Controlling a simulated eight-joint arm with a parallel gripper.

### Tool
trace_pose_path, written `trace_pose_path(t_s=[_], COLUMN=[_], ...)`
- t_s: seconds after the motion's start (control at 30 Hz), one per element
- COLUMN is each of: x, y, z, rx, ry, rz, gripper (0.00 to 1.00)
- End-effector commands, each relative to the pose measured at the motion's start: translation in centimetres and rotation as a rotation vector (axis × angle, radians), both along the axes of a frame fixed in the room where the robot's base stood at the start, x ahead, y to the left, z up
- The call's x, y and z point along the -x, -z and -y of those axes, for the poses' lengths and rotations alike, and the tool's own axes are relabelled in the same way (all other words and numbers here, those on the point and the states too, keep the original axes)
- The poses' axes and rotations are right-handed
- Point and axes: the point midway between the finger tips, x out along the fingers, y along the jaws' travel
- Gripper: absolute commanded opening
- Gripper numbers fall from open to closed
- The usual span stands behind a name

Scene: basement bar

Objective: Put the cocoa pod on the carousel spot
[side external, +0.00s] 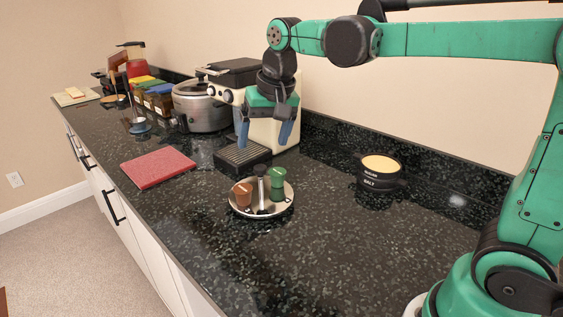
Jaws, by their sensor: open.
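A round silver carousel (262,212) with a dark upright post in its middle stands on the dark counter, front centre. A small brown cup-shaped piece (242,194), which looks like the cocoa pod, stands on its left side. A green waisted piece (278,184) stands on its right side. My gripper (264,135) is open and empty, pointing down in front of the coffee machine, above and behind the carousel. Its blue fingers are spread apart and touch neither piece.
A cream coffee machine (275,130) with a black drip tray (243,157) stands behind. A red mat (157,167) lies left, a black salt pot (380,173) right. A steel cooker (200,108) and coloured boxes (158,98) stand farther back. The front counter is clear.

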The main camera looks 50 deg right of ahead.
Motion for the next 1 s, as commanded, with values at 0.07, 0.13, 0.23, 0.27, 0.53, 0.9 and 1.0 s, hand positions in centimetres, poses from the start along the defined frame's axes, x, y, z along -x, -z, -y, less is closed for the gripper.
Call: trace_pose_path(t_s=[0.07,0.13,0.23,0.27,0.53,0.9,1.0], x=[2.6,4.6,7.1,7.7,10.4,10.5,10.5], y=[0.4,1.1,2.5,3.0,5.6,5.7,5.7], z=[-0.1,-0.2,-0.3,-0.3,-0.4,-0.4,-0.4], rx=[0.028,0.057,0.103,0.117,0.189,0.193,0.193], ry=[-0.085,-0.159,-0.253,-0.277,-0.398,-0.403,-0.403], rz=[0.066,0.124,0.198,0.218,0.312,0.317,0.317], gripper=[0.82,0.82,0.82,0.82,0.82,0.82,0.82])
